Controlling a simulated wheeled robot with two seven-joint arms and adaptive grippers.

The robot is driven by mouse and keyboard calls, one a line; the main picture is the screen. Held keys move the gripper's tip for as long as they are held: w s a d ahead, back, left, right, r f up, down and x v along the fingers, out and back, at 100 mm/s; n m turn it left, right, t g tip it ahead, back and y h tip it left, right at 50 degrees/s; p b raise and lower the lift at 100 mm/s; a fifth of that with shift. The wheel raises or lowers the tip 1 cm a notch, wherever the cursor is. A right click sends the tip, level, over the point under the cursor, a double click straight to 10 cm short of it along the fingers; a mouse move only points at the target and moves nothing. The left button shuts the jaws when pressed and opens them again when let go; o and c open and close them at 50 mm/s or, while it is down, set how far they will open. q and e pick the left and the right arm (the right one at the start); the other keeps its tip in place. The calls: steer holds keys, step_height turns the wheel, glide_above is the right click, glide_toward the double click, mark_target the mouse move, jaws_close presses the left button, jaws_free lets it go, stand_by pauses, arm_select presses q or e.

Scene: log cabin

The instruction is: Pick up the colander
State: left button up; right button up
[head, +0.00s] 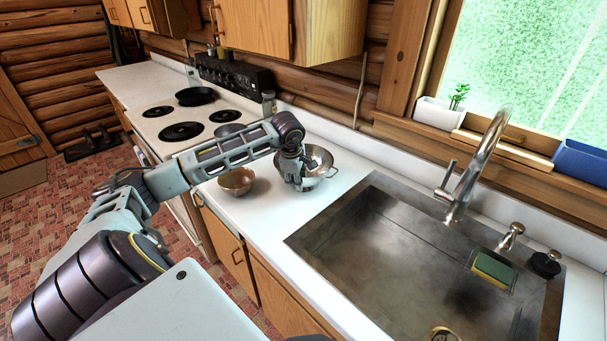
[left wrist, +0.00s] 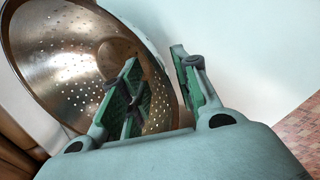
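The colander (head: 322,158) is a shiny metal bowl with small holes and side handles, standing on the white counter left of the sink. It fills the left of the left wrist view (left wrist: 70,60), where its holed inside shows. My left gripper (head: 294,180) is at the colander's near side, pointing down. In the left wrist view its two green-padded fingers (left wrist: 158,75) are spread apart. One finger is over the inside of the bowl and the other is outside, with the rim between them. I cannot tell whether either finger touches it. My right gripper is not in view.
A brown bowl (head: 237,182) stands on the counter left of the colander. The steel sink (head: 380,250), with a tall faucet (head: 480,165) and a sponge (head: 493,268), lies to the right. The stove (head: 165,125) with a dark pan (head: 195,95) is at the left.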

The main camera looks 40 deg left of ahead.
arm_select(q)
steer(key=shift+x, duration=0.8)
jaws_close()
